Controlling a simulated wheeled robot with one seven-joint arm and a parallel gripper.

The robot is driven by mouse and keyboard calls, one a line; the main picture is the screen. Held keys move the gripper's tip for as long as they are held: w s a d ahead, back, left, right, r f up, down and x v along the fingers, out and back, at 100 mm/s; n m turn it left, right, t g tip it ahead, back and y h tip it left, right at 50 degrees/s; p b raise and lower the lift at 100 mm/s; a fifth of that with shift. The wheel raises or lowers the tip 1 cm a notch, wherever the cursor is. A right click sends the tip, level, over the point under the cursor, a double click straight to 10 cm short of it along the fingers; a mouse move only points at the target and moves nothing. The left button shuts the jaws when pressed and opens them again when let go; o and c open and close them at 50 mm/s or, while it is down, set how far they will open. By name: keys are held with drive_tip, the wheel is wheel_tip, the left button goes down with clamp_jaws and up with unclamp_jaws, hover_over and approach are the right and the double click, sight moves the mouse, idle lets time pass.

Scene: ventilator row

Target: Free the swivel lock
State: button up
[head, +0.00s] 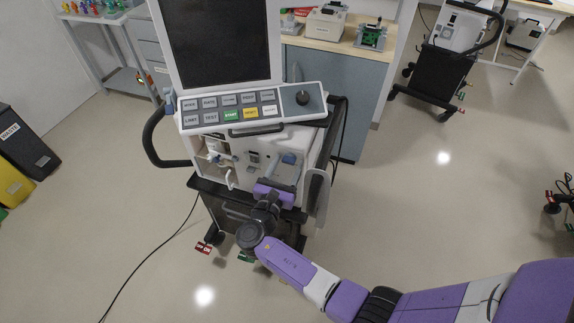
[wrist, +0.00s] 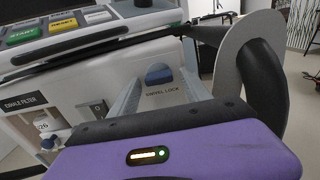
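The swivel lock is a blue, rounded tab (wrist: 158,74) on the ventilator's pale front panel, above a "SWIVEL LOCK" label; it also shows as a small blue spot in the head view (head: 289,158). My gripper (wrist: 160,82) faces the panel with its two grey fingers spread apart. In the wrist view one finger lies to each side of the blue tab. In the head view my purple gripper body (head: 272,190) is at the lower front of the ventilator.
The ventilator's screen (head: 220,40) and button panel (head: 232,106) sit above the lock. An exhale filter port (wrist: 45,125) is left of it. A grey curved plate with a black handle (wrist: 245,60) stands close on the right. A black cable (head: 150,255) crosses the floor.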

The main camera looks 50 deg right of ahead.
clamp_jaws()
drive_tip(key=m+b, duration=0.7)
drive_tip(key=m, duration=0.2)
drive_tip(key=m+b, duration=0.8)
drive_tip(key=shift+w+r+m, duration=0.2)
drive_tip(key=shift+m, duration=0.2)
idle(0.4)
